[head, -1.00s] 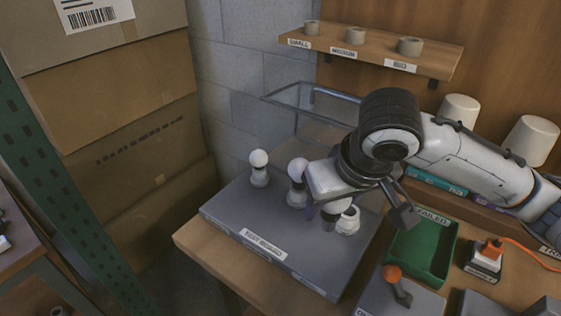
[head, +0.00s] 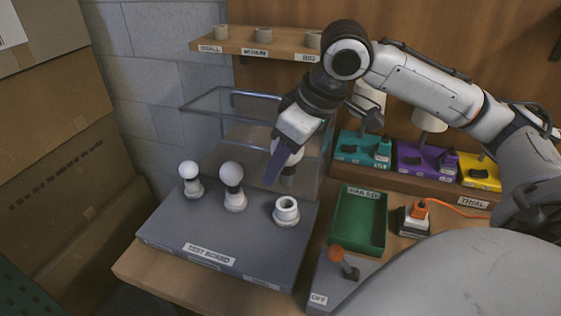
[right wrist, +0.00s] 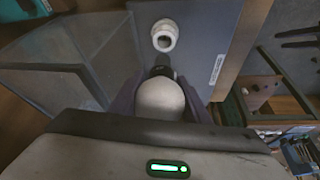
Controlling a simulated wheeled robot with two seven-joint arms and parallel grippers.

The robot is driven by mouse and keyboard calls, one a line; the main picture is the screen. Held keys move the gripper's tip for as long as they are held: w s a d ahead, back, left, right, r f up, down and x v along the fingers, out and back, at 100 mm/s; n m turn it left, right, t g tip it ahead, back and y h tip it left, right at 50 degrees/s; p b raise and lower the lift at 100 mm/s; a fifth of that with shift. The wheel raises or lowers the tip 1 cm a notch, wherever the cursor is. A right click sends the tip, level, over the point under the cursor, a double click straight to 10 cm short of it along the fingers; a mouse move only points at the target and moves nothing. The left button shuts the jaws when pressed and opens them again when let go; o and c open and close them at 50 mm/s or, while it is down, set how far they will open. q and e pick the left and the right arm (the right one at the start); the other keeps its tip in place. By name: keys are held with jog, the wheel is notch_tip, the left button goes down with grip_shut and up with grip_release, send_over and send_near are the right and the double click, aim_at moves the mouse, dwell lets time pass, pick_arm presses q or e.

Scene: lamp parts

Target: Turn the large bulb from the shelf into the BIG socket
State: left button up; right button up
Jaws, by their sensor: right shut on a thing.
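My right gripper (head: 281,162) is shut on a large white bulb (head: 296,157), which is partly hidden behind a finger. The bulb's grey base points down, above and behind the empty socket (head: 287,211) at the right of the test board (head: 190,225). The bulb and socket are apart. In the right wrist view the round bulb (right wrist: 160,100) lies between the fingers (right wrist: 165,105), its dark base toward the empty white socket (right wrist: 165,36). My left gripper is not in view.
Two other board sockets hold a smaller bulb (head: 189,174) and a medium bulb (head: 231,177). A clear case (head: 225,105) stands behind the board. The shelf (head: 235,42) carries rings above SMALL, MEDIUM and BIG labels. A green FAILED tray (head: 358,222) and an orange-knobbed lever (head: 343,262) are at the right.

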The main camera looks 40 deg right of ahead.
aim_at(282, 181)
jog(key=shift+f+b, duration=1.9)
jog(key=shift+b, duration=0.2)
jog(key=shift+f+b, duration=0.5)
jog(key=shift+b, duration=0.1)
jog(key=shift+f+b, duration=0.7)
jog(key=shift+f, duration=0.5)
jog(key=shift+f, duration=0.5)
